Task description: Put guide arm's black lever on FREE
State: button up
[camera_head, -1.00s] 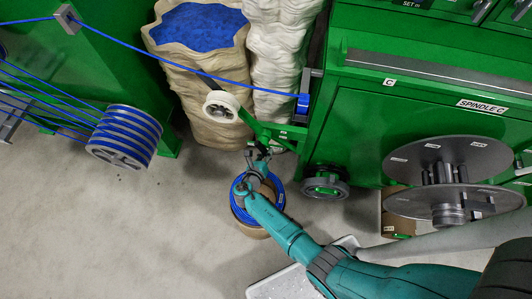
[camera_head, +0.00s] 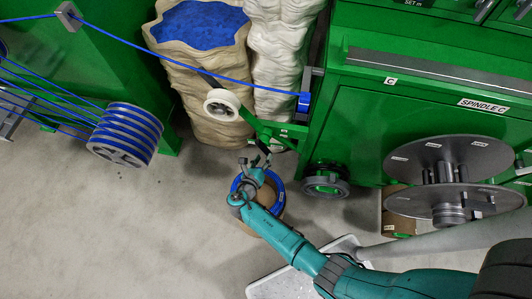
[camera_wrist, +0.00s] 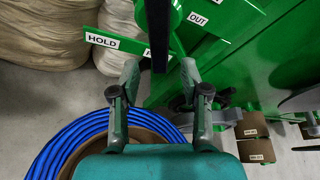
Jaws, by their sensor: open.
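The green guide arm (camera_head: 262,128) with its white roller (camera_head: 222,105) sticks out from the green machine's left side. In the wrist view its black lever (camera_wrist: 160,30) is a dark upright bar at top centre. The HOLD label (camera_wrist: 102,40) is left of the lever. A second label (camera_wrist: 149,53), partly hidden, is close beside the lever; its word cannot be read. My gripper (camera_wrist: 160,68) is open, one finger on each side of the lever's lower end in the picture. Contact cannot be told. In the head view my gripper (camera_head: 258,160) is just below the guide arm.
A blue cable coil (camera_wrist: 60,150) on a brown drum lies beneath my gripper. An OUT label (camera_wrist: 197,18) is on green metal at the right. Spindle C (camera_head: 440,180) is at the right. A taut blue cable (camera_head: 180,62) runs above the guide arm. Grey floor is clear at left.

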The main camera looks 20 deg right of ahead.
jog(key=v, duration=0.7)
jog(key=shift+s, duration=0.1)
dwell(0.4)
jog(key=s+d+f+m+y, duration=0.1)
jog(key=s+d+m, duration=0.1)
jog(key=s, duration=0.2)
jog(key=s+d+f+m+g+y, duration=0.1)
jog(key=s+d+f+m+y, duration=0.1)
jog(key=s, duration=0.2)
jog(key=s+d+f+m+y, duration=0.1)
jog(key=s+d+f+m, duration=0.1)
jog(key=s, duration=0.2)
jog(key=shift+f+y, duration=0.25)
jog(key=shift+y, duration=0.05)
jog(key=s+r+m+t+y, duration=0.1)
jog(key=s+r+m+y, duration=0.3)
jog(key=s, duration=0.3)
jog(key=s+r+m+y, duration=0.1)
jog(key=s+r+m, duration=0.3)
jog(key=s+m, duration=0.3)
jog(key=s+r+m+t, duration=0.2)
jog(key=r+m, duration=0.5)
jog(key=r, duration=0.7)
jog(key=s+r+m+t, duration=0.3)
jog(key=s+r+m, duration=0.2)
jog(key=r, duration=0.9)
jog(key=m, duration=0.3)
jog(key=shift+a+y, duration=0.3)
